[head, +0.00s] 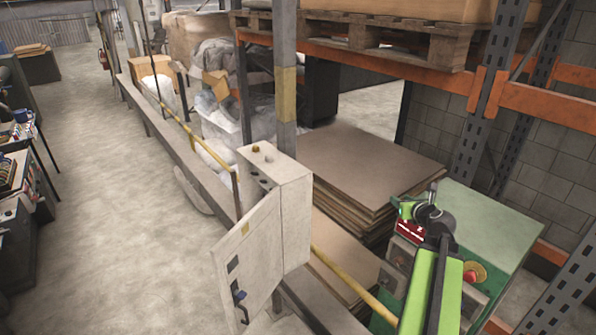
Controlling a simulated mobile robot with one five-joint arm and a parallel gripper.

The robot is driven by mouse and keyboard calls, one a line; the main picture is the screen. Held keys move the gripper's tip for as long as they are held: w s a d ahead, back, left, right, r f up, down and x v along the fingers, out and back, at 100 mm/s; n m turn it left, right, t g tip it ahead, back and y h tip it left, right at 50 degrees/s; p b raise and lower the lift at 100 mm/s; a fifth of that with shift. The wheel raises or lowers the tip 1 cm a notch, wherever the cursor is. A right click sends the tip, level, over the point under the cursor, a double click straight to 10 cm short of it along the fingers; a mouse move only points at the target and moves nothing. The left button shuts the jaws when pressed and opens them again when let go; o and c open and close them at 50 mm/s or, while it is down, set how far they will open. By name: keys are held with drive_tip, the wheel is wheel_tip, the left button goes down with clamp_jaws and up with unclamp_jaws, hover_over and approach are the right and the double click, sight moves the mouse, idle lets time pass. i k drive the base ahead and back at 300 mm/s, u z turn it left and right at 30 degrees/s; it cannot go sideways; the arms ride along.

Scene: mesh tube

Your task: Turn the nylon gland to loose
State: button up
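I cannot pick out the nylon gland for certain in the head view; it is too small or hidden behind my arm. My lime-green and black arm reaches up from the bottom right over a green machine cabinet (490,230). The end of my arm, with my gripper (408,212), is at the cabinet's near left corner, by a small red label (410,232) and grey control boxes (400,255). The fingers are too small and covered to tell open from shut. I cannot tell whether they touch anything.
A grey electrical cabinet (295,215) with its door (247,262) open stands left of my arm. A yellow rail (345,275) runs between it and the green machine. Stacked brown boards (365,165) and orange racking (550,105) lie behind. The floor (130,240) at left is clear.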

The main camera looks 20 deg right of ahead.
sight(269, 158)
drive_tip(key=k, duration=1.2)
drive_tip(key=u, duration=0.1)
drive_tip(key=i, duration=1.1)
drive_tip(key=u, duration=0.3)
drive_tip(key=i, duration=1.45)
drive_tip(key=u, duration=0.25)
